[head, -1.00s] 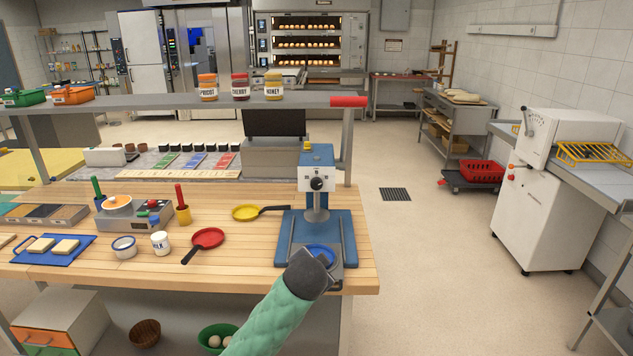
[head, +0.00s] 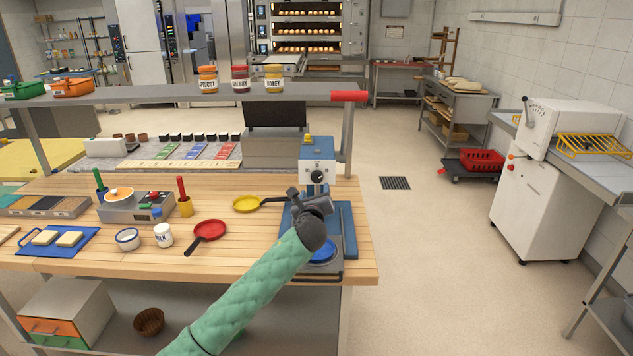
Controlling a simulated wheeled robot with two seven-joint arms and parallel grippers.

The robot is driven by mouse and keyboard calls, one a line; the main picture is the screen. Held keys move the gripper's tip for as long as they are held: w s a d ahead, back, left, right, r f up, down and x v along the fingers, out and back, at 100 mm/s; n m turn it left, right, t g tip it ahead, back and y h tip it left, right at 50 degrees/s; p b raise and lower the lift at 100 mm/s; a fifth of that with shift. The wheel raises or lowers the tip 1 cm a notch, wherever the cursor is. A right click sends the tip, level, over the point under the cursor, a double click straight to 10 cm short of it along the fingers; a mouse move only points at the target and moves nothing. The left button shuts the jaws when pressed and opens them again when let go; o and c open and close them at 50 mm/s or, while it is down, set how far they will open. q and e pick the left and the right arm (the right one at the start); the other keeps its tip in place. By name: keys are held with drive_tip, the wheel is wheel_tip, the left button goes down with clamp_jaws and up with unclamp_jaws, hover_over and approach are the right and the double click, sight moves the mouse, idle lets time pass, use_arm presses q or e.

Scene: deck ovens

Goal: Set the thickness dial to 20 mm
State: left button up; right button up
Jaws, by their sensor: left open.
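A blue press (head: 348,236) with a white head plate (head: 317,167) stands at the right end of the wooden counter. A round black dial (head: 317,177) sits on the front of that plate; its setting is too small to read. My left gripper (head: 309,192) is open and empty, just in front of and below the dial, apart from it as far as I can see. It hides the press column and part of the base. My right gripper is not in view.
A yellow pan (head: 247,204) and a red pan (head: 209,230) lie left of the press. A milk jar (head: 163,236) stands further left. Above runs a grey shelf (head: 150,100) with jars. A white machine (head: 541,195) with a marked scale stands at the right.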

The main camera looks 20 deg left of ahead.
sight(317, 179)
use_arm(q)
drive_tip(key=p+x, duration=0.2)
drive_tip(key=x, duration=0.4)
drive_tip(key=shift+w+r+p, duration=0.1)
drive_tip(key=shift+w+p, duration=0.15)
drive_tip(key=shift+p, duration=0.1)
drive_tip(key=shift+w+a, duration=0.2)
drive_tip(key=shift+w, duration=0.4)
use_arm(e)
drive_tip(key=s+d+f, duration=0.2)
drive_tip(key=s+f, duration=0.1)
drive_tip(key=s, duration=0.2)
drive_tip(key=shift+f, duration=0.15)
use_arm(q)
drive_tip(key=shift+c, duration=0.5)
drive_tip(key=c, duration=0.9)
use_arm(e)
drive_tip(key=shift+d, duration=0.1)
